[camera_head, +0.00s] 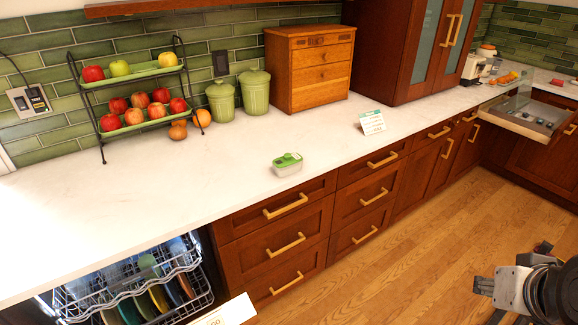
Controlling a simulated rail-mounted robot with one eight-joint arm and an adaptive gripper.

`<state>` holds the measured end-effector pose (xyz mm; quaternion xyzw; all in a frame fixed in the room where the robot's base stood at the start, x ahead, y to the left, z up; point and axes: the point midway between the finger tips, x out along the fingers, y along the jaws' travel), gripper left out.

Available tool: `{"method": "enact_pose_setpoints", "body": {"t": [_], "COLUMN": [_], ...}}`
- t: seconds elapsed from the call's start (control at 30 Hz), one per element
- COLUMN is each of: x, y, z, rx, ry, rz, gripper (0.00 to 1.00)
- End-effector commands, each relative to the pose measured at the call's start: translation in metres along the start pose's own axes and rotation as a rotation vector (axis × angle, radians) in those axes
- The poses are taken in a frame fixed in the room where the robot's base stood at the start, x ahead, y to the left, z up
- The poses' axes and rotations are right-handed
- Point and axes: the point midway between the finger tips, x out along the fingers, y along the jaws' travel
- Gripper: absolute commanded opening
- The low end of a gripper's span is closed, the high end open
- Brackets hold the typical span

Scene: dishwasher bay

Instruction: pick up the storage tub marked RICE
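A small tub with a green lid and a pale, see-through body (287,164) stands on the white counter near its front edge, above the drawers. It is the only tub of this kind I see; any RICE marking is too small to read. My arm shows at the lower right over the wood floor, with what looks like my gripper (484,286) at its left end. It is far from the tub and touches nothing on the counter. Its fingers are not clear enough to tell open from shut.
A white and green card (372,122) stands right of the tub. Behind are a fruit rack (131,95), green canisters (255,91) and a wooden drawer box (309,70). An open dishwasher rack (130,285) is lower left. The counter around the tub is clear.

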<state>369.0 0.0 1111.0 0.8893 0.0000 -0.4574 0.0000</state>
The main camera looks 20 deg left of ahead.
Motion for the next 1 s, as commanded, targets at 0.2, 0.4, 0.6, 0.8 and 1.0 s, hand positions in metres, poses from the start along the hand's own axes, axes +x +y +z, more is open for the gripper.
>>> {"method": "enact_pose_setpoints", "body": {"t": [0.2, 0.4, 0.6, 0.8, 1.0], "x": [0.0000, 0.0000, 0.0000, 0.0000, 0.0000], "y": [0.0000, 0.0000, 0.0000, 0.0000, 0.0000], "z": [0.0000, 0.0000, 0.0000, 0.0000, 0.0000], "rx": [0.000, 0.000, 0.000, 0.000, 0.000], "ry": [0.000, 0.000, 0.000, 0.000, 0.000], "rz": [0.000, 0.000, 0.000, 0.000, 0.000], "gripper": [0.21, 0.48, 0.75, 1.00, 1.00]}}
